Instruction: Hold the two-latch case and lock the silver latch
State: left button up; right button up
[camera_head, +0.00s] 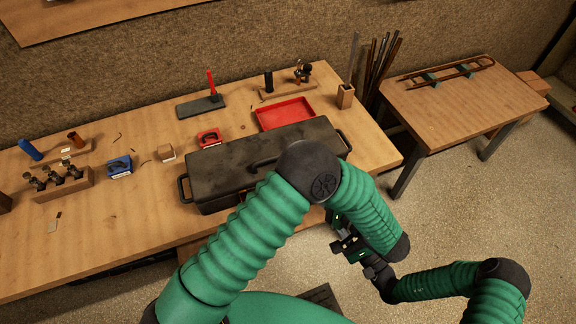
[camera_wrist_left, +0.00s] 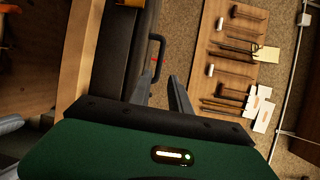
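The black case (camera_head: 235,165) lies shut on the workbench, with an end handle (camera_head: 183,190) at its left and another (camera_head: 345,142) at its right. My left arm crosses its front, so no silver latch can be made out. In the left wrist view the dark case (camera_wrist_left: 117,50) runs along the left, with a handle (camera_wrist_left: 157,50) just beyond my left gripper (camera_wrist_left: 160,88). Its fingers are apart, and nothing shows between them. My right gripper (camera_head: 348,242) appears below the case's front right, partly covered by my left forearm; its finger opening is unclear.
A red tray (camera_head: 285,113) and a red-handled tool on a dark plate (camera_head: 200,106) stand behind the case. A wooden block with dark parts (camera_head: 63,185) and a blue item (camera_head: 120,167) lie left. A side table (camera_head: 465,100) stands right, beyond a gap.

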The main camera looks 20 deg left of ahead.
pick_arm(q)
send_near(264, 155)
jog(key=a, duration=0.2)
jog(key=a+r, duration=0.1)
jog(key=a, duration=0.1)
jog(key=w+a+r, duration=0.1)
jog(key=a, duration=0.2)
jog(key=shift+w+r, duration=0.1)
jog(key=shift+r, duration=0.05)
jog(key=shift+w+a, duration=0.3)
jog(key=shift+a, duration=0.15)
pick_arm(e)
jog(key=shift+a, duration=0.25)
pick_arm(q)
jog(key=shift+a, duration=0.15)
jog(key=shift+a, duration=0.1)
jog(key=c, duration=0.5)
pick_arm(e)
jog(key=shift+a, duration=0.1)
